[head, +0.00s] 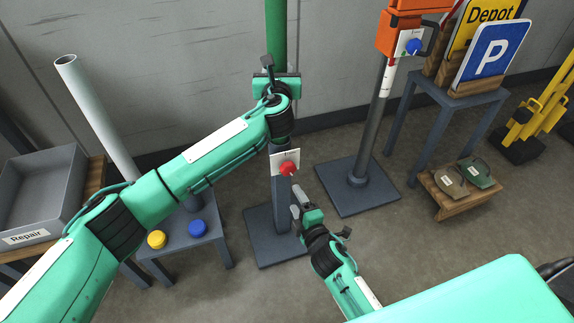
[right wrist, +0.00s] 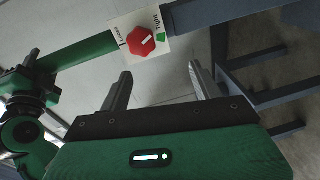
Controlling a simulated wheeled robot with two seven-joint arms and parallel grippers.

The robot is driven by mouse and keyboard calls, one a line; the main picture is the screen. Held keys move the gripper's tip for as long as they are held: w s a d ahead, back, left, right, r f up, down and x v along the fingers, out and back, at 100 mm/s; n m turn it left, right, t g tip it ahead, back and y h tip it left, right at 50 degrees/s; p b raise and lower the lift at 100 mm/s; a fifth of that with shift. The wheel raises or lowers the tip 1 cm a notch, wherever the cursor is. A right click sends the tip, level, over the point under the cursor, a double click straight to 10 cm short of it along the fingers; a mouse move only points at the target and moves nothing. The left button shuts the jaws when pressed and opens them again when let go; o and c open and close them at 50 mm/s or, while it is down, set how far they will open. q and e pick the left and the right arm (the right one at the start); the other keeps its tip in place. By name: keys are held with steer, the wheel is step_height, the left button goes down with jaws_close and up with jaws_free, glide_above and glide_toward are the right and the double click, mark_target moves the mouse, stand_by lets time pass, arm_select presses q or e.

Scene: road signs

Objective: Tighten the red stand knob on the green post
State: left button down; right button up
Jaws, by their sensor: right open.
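The green post (head: 276,35) stands upright in a dark grey sleeve on a square base (head: 273,240). A red knob (head: 288,168) sits on a white plate on the sleeve. In the right wrist view the red knob (right wrist: 147,42) has a white line, and its plate (right wrist: 123,38) reads Loose and Tight, with a green mark at Tight. My right gripper (head: 297,205) is open and empty below the knob; its fingers (right wrist: 160,85) are short of the knob and apart from it. My left gripper (head: 276,84) is at the post above the knob; its fingertips are hidden.
An orange device (head: 400,35) with a blue knob (head: 413,46) stands on another post to the right. A grey table (head: 445,95) holds signs. A low stool (head: 203,227) at left carries yellow and blue caps. A grey Repair bin (head: 35,190) is far left.

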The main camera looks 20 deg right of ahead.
mark_target(289, 172)
steer(key=w+n, duration=0.4)
steer(key=n, duration=0.3)
steer(key=w+r+n, duration=0.1)
steer(key=w+n, duration=0.3)
steer(key=n, duration=0.2)
steer(key=w+n+t, duration=0.1)
steer(key=w+n, duration=0.3)
steer(key=n, duration=0.3)
steer(key=shift+w+d+r+n+h, duration=0.3)
steer(key=shift+d+r+h, duration=0.05)
steer(key=shift+d+h, duration=0.05)
steer(key=shift+c, duration=0.3)
steer(key=c, duration=0.9)
